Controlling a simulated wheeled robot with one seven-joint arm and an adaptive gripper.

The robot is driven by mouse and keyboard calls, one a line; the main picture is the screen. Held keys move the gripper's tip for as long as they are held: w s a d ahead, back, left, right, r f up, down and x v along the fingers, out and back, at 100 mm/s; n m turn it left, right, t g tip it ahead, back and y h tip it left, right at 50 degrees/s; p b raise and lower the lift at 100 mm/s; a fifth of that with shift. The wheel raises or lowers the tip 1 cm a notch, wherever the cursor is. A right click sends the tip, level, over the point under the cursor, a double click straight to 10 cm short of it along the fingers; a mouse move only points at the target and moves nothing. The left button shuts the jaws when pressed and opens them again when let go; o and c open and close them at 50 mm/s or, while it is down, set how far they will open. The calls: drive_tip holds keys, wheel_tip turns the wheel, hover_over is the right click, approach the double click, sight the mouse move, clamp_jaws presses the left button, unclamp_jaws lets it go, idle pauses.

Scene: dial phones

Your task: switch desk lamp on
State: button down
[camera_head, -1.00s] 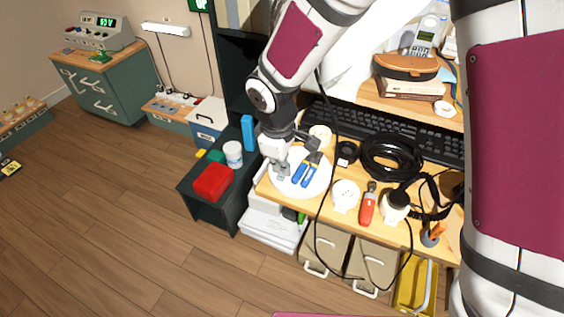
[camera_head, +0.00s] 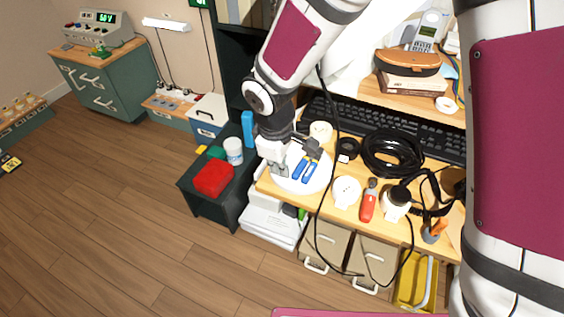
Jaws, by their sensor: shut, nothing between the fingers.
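I cannot make out the desk lamp or its switch for certain. A large white shape (camera_head: 350,68) behind my arm may be part of it, but my arm hides much of it. My gripper (camera_head: 279,170) is at the left end of the wooden desk (camera_head: 333,215), pointing down over the left side of a round white disc (camera_head: 318,183). Its fingers look shut and empty. I cannot tell whether they touch the disc. Blue-handled pliers (camera_head: 306,170) lie on the disc just right of the fingers.
On the desk are a black keyboard (camera_head: 375,122), a coiled black cable (camera_head: 391,153), a white socket (camera_head: 346,191) and a red-handled tool (camera_head: 368,204). A black cord hangs over the front edge. A dark shelf with a red box (camera_head: 213,178) stands left.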

drive_tip(key=shift+r, duration=0.1)
wheel_tip(320, 180, up, 10)
drive_tip(key=s+p, duration=0.1)
drive_tip(key=p, duration=0.6)
drive_tip(key=shift+s+a+p, duration=0.25)
drive_tip(key=shift+a+p, duration=0.05)
drive_tip(key=shift+p, duration=0.1)
drive_tip(key=shift+w+f, duration=0.1)
drive_tip(key=shift+f, duration=0.1)
drive_tip(key=b, duration=0.2)
drive_tip(key=w+b, duration=0.1)
drive_tip(key=b, duration=0.2)
drive_tip(key=shift+d+f, duration=0.1)
drive_tip(key=shift+d, duration=0.15)
drive_tip(key=shift+r+b, duration=0.35)
drive_tip(key=shift+b, duration=0.6)
drive_tip(key=shift+r, duration=0.1)
